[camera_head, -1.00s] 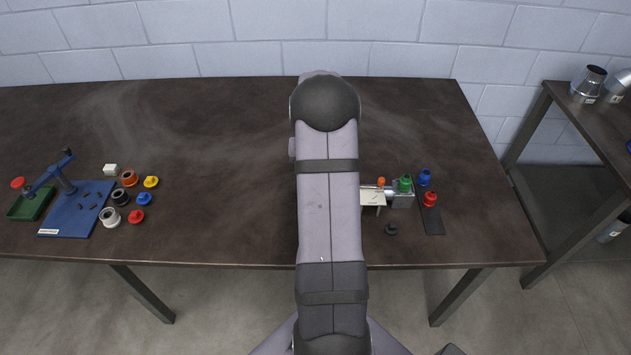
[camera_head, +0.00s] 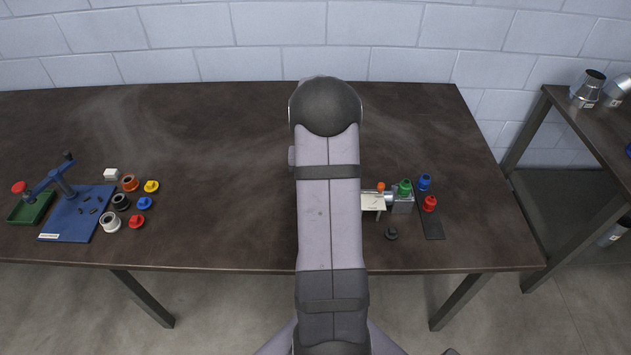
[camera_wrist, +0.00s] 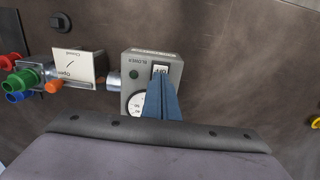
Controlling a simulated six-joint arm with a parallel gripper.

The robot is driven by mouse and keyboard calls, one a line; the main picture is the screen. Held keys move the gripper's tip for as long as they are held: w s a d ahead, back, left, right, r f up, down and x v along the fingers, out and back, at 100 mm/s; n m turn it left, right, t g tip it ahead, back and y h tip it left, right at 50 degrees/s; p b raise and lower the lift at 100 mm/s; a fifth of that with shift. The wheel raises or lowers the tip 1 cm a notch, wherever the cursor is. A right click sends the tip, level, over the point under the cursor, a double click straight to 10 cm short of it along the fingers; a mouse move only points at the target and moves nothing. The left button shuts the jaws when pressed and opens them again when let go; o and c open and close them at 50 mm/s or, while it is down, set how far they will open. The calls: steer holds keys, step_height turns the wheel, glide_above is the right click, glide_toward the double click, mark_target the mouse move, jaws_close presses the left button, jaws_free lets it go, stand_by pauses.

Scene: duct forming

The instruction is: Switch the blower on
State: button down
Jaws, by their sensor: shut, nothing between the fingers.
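The blower (camera_wrist: 135,75) is a grey box labelled BLOWER in the wrist view. It carries a dark green round lamp (camera_wrist: 134,73), a white dial (camera_wrist: 137,104) and a rocker switch (camera_wrist: 160,71) with dark lettering that seems to read OFF. My gripper (camera_wrist: 160,84) is shut and empty, its blue fingers pointing at the switch. The fingertips are right at the switch's lower edge; I cannot tell whether they touch it. The fingers cover part of the box. In the head view my arm hides the blower and the gripper.
A pale plate marked Open and Closed (camera_wrist: 79,66) stands beside the blower, with a metal pipe and coloured fittings (camera_head: 405,188). A black knob (camera_head: 391,233) lies nearby. A blue fixture (camera_head: 75,215) and coloured caps sit at the left. The back of the table (camera_head: 220,120) is clear.

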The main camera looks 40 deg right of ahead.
steer(key=shift+r+p, duration=0.45)
steer(key=shift+r, duration=0.15)
step_height(320, 180, up, 13)
steer(key=b, duration=0.1)
steer(key=shift+f, duration=0.2)
steer(key=w+d+b, duration=0.1)
steer(key=b, duration=0.5)
steer(key=shift+f, duration=0.2)
steer(key=shift+r, duration=0.25)
steer(key=shift+f, duration=0.15)
